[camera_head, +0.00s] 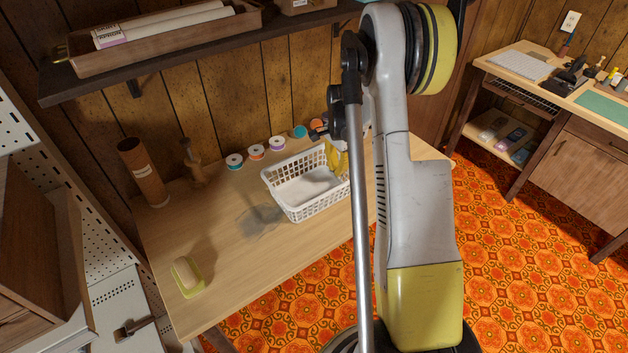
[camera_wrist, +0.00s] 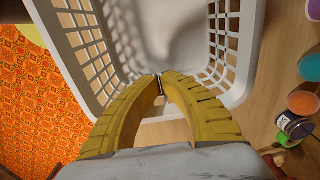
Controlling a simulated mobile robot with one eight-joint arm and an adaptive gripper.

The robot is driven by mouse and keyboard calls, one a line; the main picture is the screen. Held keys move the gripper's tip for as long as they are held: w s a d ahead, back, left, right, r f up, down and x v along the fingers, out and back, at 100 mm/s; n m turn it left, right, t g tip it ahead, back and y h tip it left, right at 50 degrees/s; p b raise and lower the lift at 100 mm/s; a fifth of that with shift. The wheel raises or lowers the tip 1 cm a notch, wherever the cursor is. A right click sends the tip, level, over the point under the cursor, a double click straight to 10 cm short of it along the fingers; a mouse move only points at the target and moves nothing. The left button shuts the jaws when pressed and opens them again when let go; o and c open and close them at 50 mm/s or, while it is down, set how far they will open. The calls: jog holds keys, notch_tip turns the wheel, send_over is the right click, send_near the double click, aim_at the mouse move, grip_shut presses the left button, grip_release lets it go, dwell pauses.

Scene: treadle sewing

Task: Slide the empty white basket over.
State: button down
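The white basket (camera_head: 300,205) stands upright and empty on the wooden table (camera_head: 225,285), toward its right part. It is a plastic lattice basket; its inside and slatted walls (camera_wrist: 85,50) fill the upper wrist view. My gripper (camera_head: 337,158) is at the basket's right end in the head view, partly hidden by my arm. In the wrist view its yellow fingers (camera_wrist: 160,79) curve together, and their tips meet or nearly meet over the basket's near end. Nothing clear shows between the tips. I cannot tell whether they touch the basket.
Several thread spools (camera_head: 256,152) line the table's back edge behind the basket. A brown cylinder (camera_head: 143,172) stands at the back left. A shelf (camera_head: 165,60) hangs above.

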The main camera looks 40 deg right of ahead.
jog(key=d, duration=1.2)
jog(key=shift+s+d, duration=0.15)
jog(key=shift+d, duration=0.05)
